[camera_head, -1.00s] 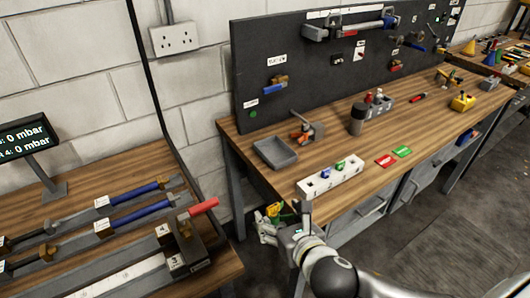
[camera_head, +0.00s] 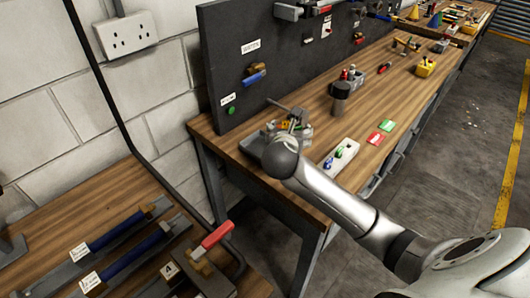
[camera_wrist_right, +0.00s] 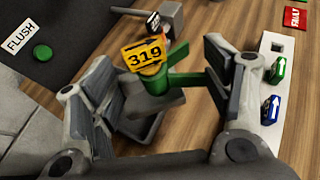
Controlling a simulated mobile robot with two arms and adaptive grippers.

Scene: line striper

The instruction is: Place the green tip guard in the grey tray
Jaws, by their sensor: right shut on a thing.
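The green tip guard (camera_wrist_right: 186,79) with a yellow tag marked 319 is between the fingers of my right gripper (camera_wrist_right: 160,82), which is shut on it. The grey tray (camera_wrist_right: 142,128) shows beneath the held guard in the right wrist view; the gripper is over it, and the gap between guard and tray cannot be judged. In the head view the tray (camera_head: 251,146) is partly hidden by my right wrist, and the right gripper (camera_head: 292,121) is mostly hidden too. My left gripper is not in view.
A white strip (camera_head: 342,153) with green and blue pieces lies right of the tray. A small grey tool with a bar (camera_wrist_right: 172,18) stands beyond it. A dark pegboard (camera_head: 228,75) rises behind the bench. A dark cylinder (camera_head: 340,97) stands farther along.

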